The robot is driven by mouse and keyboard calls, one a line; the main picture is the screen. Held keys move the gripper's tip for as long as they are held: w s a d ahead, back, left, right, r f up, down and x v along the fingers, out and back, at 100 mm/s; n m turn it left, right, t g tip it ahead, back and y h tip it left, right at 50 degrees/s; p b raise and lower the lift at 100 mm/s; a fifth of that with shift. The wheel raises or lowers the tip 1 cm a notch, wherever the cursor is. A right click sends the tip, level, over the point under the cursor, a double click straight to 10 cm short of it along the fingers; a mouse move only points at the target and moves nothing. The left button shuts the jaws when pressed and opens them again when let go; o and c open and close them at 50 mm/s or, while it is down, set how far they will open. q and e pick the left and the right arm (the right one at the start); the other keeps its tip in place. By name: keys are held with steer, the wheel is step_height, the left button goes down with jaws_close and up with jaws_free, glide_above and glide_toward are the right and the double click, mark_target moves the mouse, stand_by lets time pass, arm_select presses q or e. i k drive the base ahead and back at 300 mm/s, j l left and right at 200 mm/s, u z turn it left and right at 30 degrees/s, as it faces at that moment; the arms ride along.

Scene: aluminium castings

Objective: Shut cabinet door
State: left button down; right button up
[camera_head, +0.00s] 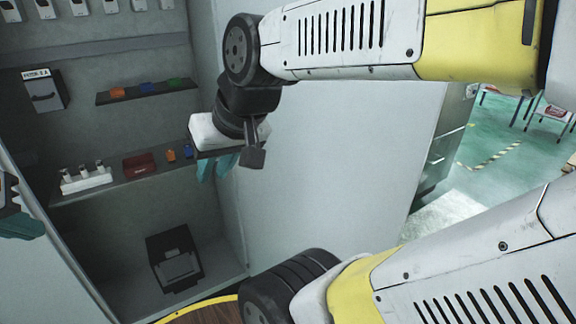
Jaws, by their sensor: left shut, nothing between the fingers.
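The cabinet stands open on the left, with its shelves (125,185) and inner back wall showing. A pale panel (340,160) spreads to the right of the opening and looks like a door standing open. Another pale panel (45,270) runs along the lower left edge; I cannot tell if it is a door or the side wall. My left gripper (20,222) is at the left picture edge, partly cut off, shut and empty beside that panel. My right gripper (217,167) hangs in front of the opening near the right panel's inner edge. Its teal fingers point down, and their gap is unclear.
The shelves hold small coloured items, a white rack (86,180) and a dark red box (139,164). A black bin (174,260) stands at the cabinet bottom. A grey drawer unit (443,140) stands behind the right panel, with open green floor (500,135) beyond.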

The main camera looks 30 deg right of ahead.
mark_target(344, 161)
steer(key=k+l+u, duration=0.2)
steer(key=k+l, duration=0.2)
steer(key=k, duration=0.15)
steer(key=k+l+u, duration=0.15)
steer(key=k+l, duration=0.2)
steer(key=k, duration=0.2)
steer(key=k+l+u, duration=0.1)
steer(key=l, duration=0.4)
steer(key=k+l+u, duration=0.1)
steer(key=k+l, duration=0.2)
steer(key=l, duration=0.15)
steer(key=k+l+u, duration=0.15)
steer(key=l, duration=0.3)
steer(key=k+l+u, duration=0.1)
steer(key=k+l, duration=0.2)
steer(key=k+l+u, duration=0.1)
steer(key=k+l, duration=0.15)
steer(key=l, duration=0.25)
steer(key=k+l, duration=0.1)
steer(key=l, duration=0.9)
steer(key=i+l+z, duration=0.2)
steer(key=i+j, duration=0.05)
steer(key=j, duration=0.05)
